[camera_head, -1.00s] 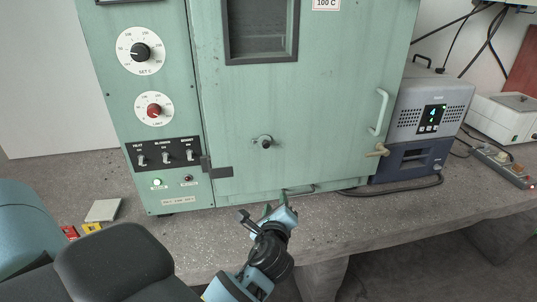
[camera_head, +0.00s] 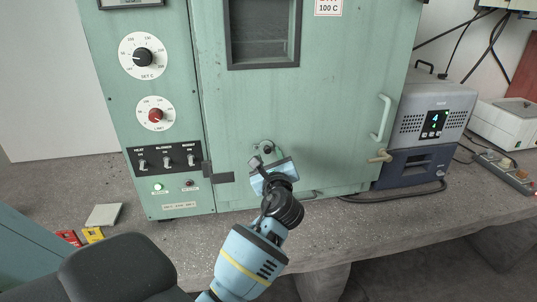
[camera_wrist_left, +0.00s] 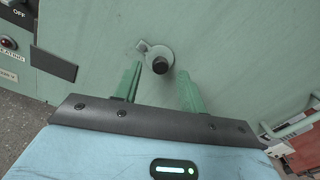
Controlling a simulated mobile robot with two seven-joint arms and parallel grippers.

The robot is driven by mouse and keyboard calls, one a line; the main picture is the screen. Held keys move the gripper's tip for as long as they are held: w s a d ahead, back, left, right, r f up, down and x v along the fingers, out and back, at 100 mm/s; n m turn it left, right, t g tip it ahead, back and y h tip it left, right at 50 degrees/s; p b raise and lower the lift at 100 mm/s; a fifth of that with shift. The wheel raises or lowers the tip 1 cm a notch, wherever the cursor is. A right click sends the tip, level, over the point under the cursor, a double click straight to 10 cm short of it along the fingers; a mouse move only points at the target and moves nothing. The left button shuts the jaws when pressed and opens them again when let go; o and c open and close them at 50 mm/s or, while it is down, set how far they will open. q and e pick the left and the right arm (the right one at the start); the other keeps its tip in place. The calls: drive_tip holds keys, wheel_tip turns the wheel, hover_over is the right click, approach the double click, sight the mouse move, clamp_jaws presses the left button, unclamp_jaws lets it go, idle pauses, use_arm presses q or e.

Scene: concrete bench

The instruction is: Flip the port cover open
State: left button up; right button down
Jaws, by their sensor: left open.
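The port cover (camera_head: 266,146) is a small round grey disc on the green oven door. In the left wrist view, the port cover (camera_wrist_left: 151,52) has a dark knob low on it and a small tab at its upper left. My left gripper (camera_head: 269,163) is just below and in front of it, partly hiding its lower side in the head view. In the left wrist view, the left gripper's green fingers (camera_wrist_left: 160,88) are spread apart and empty, one to each side below the knob. I see no contact with the cover. My right gripper is not in view.
The oven door (camera_head: 335,110) is shut, with a handle (camera_head: 382,117) at its right. A dark latch plate (camera_head: 221,177) and switch panel (camera_head: 165,159) lie left of the cover. A grey-blue device (camera_head: 430,120) stands right on the concrete bench (camera_head: 440,212).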

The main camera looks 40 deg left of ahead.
sight(264, 149)
use_arm(q)
drive_tip(key=shift+x, duration=1.15)
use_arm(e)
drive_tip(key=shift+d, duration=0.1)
use_arm(q)
clamp_jaws()
drive_tip(key=shift+r+n+p, duration=0.4)
drive_tip(key=shift+n+p, duration=0.1)
drive_tip(key=shift+n, duration=1.1)
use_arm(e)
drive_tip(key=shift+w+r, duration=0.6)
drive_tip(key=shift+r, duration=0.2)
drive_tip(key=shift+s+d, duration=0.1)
use_arm(q)
unclamp_jaws()
